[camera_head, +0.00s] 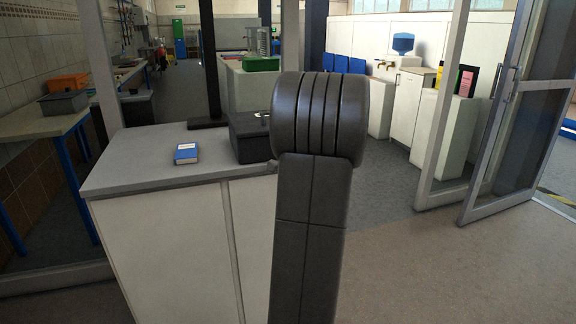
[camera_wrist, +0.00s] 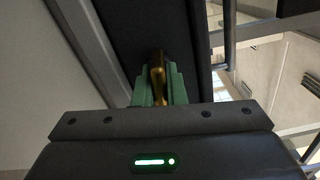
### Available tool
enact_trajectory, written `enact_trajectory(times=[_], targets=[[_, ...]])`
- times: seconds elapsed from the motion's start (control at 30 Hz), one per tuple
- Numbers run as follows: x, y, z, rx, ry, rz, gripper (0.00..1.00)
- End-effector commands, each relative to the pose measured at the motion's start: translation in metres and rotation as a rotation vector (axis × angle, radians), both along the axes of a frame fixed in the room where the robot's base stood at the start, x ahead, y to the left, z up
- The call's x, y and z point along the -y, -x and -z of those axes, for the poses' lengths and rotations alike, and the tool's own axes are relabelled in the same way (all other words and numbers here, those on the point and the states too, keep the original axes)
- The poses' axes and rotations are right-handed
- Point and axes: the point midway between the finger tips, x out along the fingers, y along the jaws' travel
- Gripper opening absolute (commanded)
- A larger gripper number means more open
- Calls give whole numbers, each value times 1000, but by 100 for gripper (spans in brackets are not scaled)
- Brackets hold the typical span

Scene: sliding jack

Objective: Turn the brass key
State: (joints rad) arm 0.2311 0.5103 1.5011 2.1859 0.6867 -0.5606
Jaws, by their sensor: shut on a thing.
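In the wrist view, my gripper (camera_wrist: 157,87) has its green fingers closed around the brass key (camera_wrist: 157,63). The key's gold-coloured part shows between the fingertips, against a dark panel (camera_wrist: 150,25). The fingers hide part of the key, and where it meets the panel is hard to make out. In the head view, the key and my gripper are hidden behind my own arm. A black box (camera_head: 247,137) stands on the grey counter (camera_head: 125,172), partly behind my arm.
A blue book (camera_head: 186,153) lies on the counter, left of the black box. A dark post (camera_head: 206,60) rises behind it. A glass door (camera_head: 510,110) stands open at the right. The floor (camera_head: 450,270) at the right front is clear.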

Motion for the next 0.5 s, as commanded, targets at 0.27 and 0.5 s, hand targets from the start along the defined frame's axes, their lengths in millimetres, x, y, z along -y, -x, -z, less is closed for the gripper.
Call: enact_trajectory(times=[0.27,0.5], targets=[[0,0,4,40,121,0,0],[0,0,2,55,173,-1,0]])
